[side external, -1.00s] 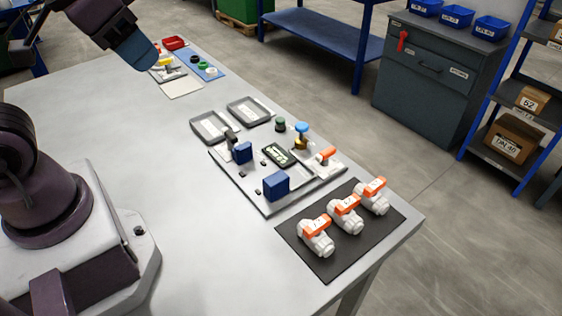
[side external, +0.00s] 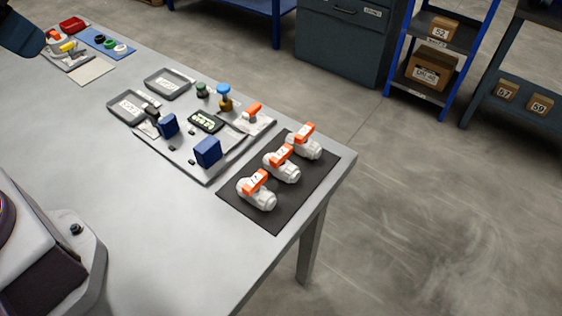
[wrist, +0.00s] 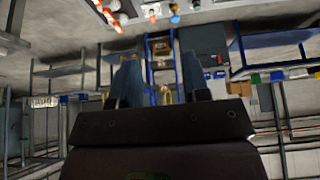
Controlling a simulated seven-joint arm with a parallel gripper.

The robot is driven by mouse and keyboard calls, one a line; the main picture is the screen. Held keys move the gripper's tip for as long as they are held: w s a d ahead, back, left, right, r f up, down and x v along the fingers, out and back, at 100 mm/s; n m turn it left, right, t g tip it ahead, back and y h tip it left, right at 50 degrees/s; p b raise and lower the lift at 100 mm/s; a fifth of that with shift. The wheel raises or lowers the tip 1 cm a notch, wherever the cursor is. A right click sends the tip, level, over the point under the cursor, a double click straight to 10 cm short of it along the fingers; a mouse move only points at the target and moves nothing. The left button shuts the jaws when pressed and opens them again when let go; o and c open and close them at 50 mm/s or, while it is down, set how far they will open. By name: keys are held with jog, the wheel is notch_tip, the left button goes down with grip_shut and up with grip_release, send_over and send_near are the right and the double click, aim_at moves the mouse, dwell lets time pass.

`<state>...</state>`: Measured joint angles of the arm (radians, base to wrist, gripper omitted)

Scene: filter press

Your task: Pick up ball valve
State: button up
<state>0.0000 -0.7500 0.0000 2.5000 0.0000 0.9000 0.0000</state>
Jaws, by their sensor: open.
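Three white ball valves with orange handles stand in a row on a black mat (side external: 283,221) near the table's corner in the side view: a near one (side external: 257,194), a middle one (side external: 281,166) and a far one (side external: 304,143). White and orange valve parts (wrist: 112,17) also show at the top edge of the wrist view. My gripper (wrist: 157,62) has its two dark fingers spread apart with nothing between them. It is well away from the valves.
Beside the mat lies a grey board (side external: 208,172) with blue blocks (side external: 208,151), a blue-topped fitting (side external: 224,96) and an orange-handled part (side external: 252,111). Two grey trays (side external: 168,84) lie behind it. A blue strip with round parts (side external: 107,42) is farther back. The table's front is clear.

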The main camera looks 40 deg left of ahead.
jog(key=o, duration=0.5)
